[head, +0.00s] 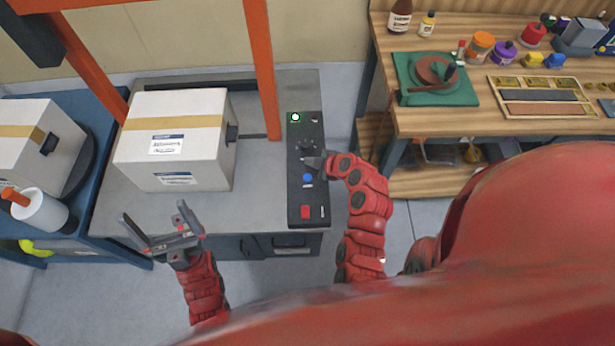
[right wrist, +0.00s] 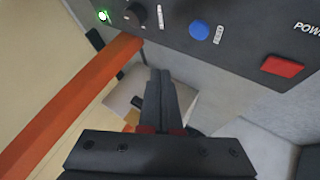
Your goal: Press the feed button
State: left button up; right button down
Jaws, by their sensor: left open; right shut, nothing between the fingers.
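The black control panel (head: 294,190) stands on the grey machine's right side. It has a blue button (head: 307,177), which also shows in the right wrist view (right wrist: 199,30) with a small label beside it that I cannot read for sure. My right gripper (head: 308,162) is shut and empty, over the panel just beyond the blue button in the head view. In the right wrist view its shut fingers (right wrist: 158,80) are below the blue button in the picture, apart from it. My left gripper (head: 155,213) is open and empty, in front of the box on the machine.
The panel also has a red switch (head: 305,212) marked POWER, a dark knob (head: 307,146) and a lit green lamp (head: 295,117). A taped white box (head: 180,105) sits on the machine under an orange frame (head: 262,70). A cluttered wooden workbench (head: 440,122) stands at right.

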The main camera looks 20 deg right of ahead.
notch_tip(320, 180, down, 6)
jog(key=b, duration=0.3)
jog(key=shift+f, duration=0.2)
jog(key=shift+f+b, duration=0.4)
jog(key=shift+b, duration=0.3)
jog(key=shift+r, duration=0.1)
dwell(1.1)
jog(key=shift+f+b, duration=0.45)
jog(key=shift+b, duration=0.45)
